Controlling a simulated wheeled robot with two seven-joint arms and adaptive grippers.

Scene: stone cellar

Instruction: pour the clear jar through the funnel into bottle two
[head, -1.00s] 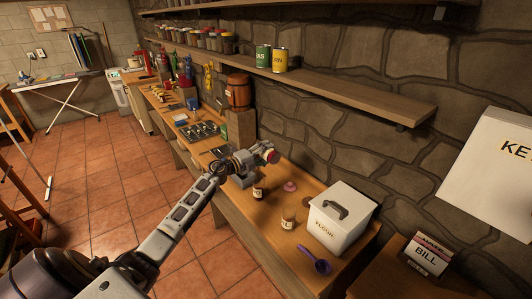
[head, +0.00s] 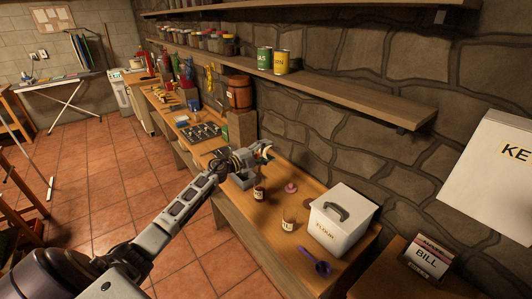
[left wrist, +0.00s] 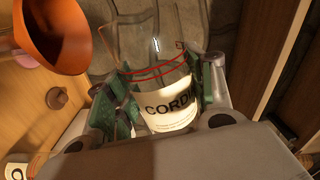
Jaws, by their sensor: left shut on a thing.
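My left gripper (head: 262,155) is shut on the clear jar, above the bench. In the left wrist view the glass jar (left wrist: 165,105) has a white label reading "CORD" and a red wire at its upper part; the fingers (left wrist: 160,95) grip its sides. An orange funnel (left wrist: 60,35) is at the upper left of that view, beside the jar and apart from it in the picture. In the head view two small labelled bottles stand on the bench: a dark one (head: 259,192) below my gripper, and a paler one (head: 288,220) nearer. I cannot read which is bottle two. My right gripper is out of view.
A white flour box (head: 341,222) stands right of the bottles, with a purple scoop (head: 316,261) in front. A pink object (head: 291,187) and a dark disc (head: 309,200) lie behind. A wooden shelf (head: 345,91) runs along the stone wall above.

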